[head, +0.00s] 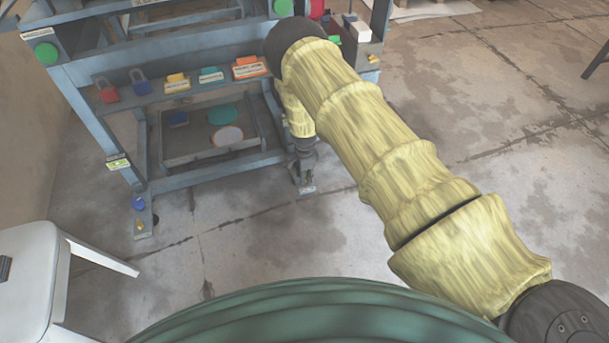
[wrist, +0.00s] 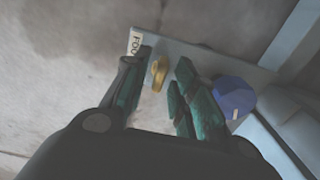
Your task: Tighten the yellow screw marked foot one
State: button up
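My gripper (wrist: 163,58) is open over a foot plate (wrist: 205,58) of the press frame, its fingers pointing at the plate. A yellow screw (wrist: 158,72) stands between the two fingers, with a visible gap on each side. A white label (wrist: 135,42) beside it reads "FOO"; a finger hides the rest, so the number cannot be read. In the head view my gripper (head: 304,178) is low at the frame's front right leg, and the screw there is hidden. Another yellow screw (head: 140,225) is on the front left foot.
The blue-grey press frame (head: 220,172) has a low shelf behind my gripper. A white stool (head: 30,265) stands at the left. The floor in front is clear.

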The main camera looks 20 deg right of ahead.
jog(key=shift+r, duration=0.1)
notch_tip(320, 180, up, 12)
dwell(0.9)
dwell(0.4)
jog(key=s+d+f+n+h, duration=0.1)
jog(key=s+d+f+n, duration=0.15)
jog(key=s, duration=0.65)
jog(key=s+d+f+n, duration=0.1)
jog(key=s+f+n, duration=0.25)
jog(key=s, duration=0.45)
jog(key=s+d+f+n+h, duration=0.1)
jog(key=s+d+f+n, duration=0.15)
jog(key=s, duration=0.65)
jog(key=s+a+r+n+y, duration=0.1)
jog(key=s+a+r+n, duration=0.15)
jog(key=s, duration=0.55)
jog(key=s+a+r+n, duration=0.1)
jog(key=s+a+n, duration=0.15)
jog(key=s, duration=0.45)
jog(key=s+a+r+n+y, duration=0.15)
jog(key=s+n, duration=0.25)
jog(key=s, duration=0.4)
notch_tip(320, 180, up, 33)
jog(key=p, duration=3.3)
jog(key=shift+w+d+p, duration=0.25)
jog(key=shift+p, duration=0.05)
